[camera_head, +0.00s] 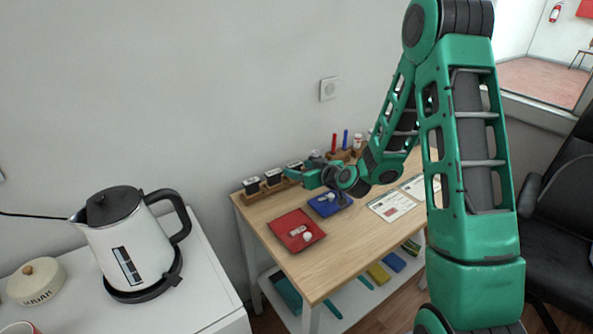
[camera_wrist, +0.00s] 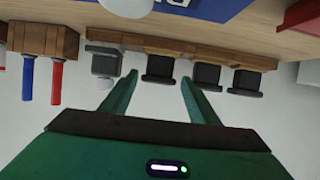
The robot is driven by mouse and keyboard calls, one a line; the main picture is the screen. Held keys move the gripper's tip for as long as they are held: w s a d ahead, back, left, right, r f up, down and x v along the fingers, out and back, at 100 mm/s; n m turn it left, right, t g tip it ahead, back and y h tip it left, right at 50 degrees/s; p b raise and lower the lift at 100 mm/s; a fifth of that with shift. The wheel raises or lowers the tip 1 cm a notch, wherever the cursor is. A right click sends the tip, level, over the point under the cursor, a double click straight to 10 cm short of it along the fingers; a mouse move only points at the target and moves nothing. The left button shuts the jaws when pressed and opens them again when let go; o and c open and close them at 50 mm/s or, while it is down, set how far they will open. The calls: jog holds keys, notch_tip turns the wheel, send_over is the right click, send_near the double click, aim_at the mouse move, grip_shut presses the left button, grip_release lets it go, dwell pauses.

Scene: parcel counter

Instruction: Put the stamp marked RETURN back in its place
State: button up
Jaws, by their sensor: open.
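A wooden rack (camera_head: 272,187) stands along the back edge of the table and holds dark stamps with pale tops, among them a left stamp (camera_head: 251,185), a middle one (camera_head: 273,177) and a right one (camera_head: 294,168). In the wrist view the rack (camera_wrist: 190,52) holds three black blocks, one (camera_wrist: 160,69) between my fingertips, and a grey block with a round knob (camera_wrist: 105,64) beside them. No RETURN marking is readable. My gripper (camera_head: 312,178) is open at the rack's right end; in the wrist view my gripper (camera_wrist: 158,77) shows nothing clasped.
A red pad (camera_head: 288,224) and a blue pad (camera_head: 322,207), each with a pale round knob, lie in front. Printed sheets (camera_head: 391,206) lie right. A wooden holder (camera_wrist: 42,42) with red and blue pens stands near the rack. A kettle (camera_head: 130,245) stands on the left counter.

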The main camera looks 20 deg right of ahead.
jog(key=shift+v, duration=1.7)
jog(key=o, duration=0.6)
